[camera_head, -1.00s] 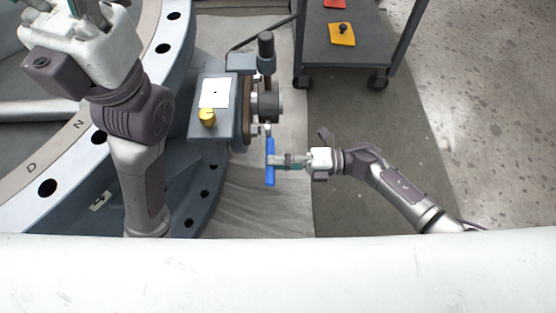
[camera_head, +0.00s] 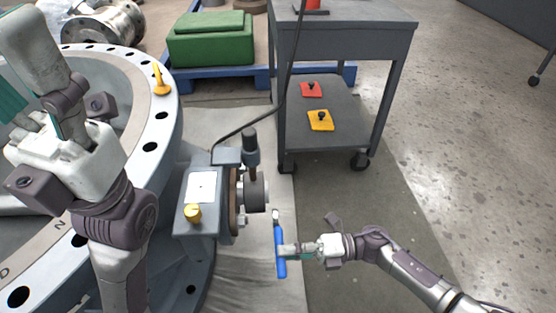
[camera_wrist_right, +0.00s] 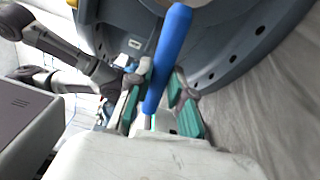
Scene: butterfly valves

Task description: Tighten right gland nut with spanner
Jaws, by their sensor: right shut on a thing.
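The spanner has a blue handle (camera_head: 280,262) and a small silver head (camera_head: 276,214). My right gripper (camera_head: 290,250) is shut on its handle, which points toward the bottom of the head view. In the right wrist view the blue handle (camera_wrist_right: 168,55) stands between the teal-padded fingers. The spanner head is just right of and below the dark cylinder (camera_head: 256,190) on the grey gearbox; contact cannot be told. A small silver nut or bolt (camera_head: 243,221) shows beside the brown flange; whether it is the right gland nut is unclear. My left gripper (camera_head: 38,112) is over the large flange at left.
The large bolted valve ring (camera_head: 165,125) fills the left. A grey cart (camera_head: 345,42) stands behind, holding red and yellow plates.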

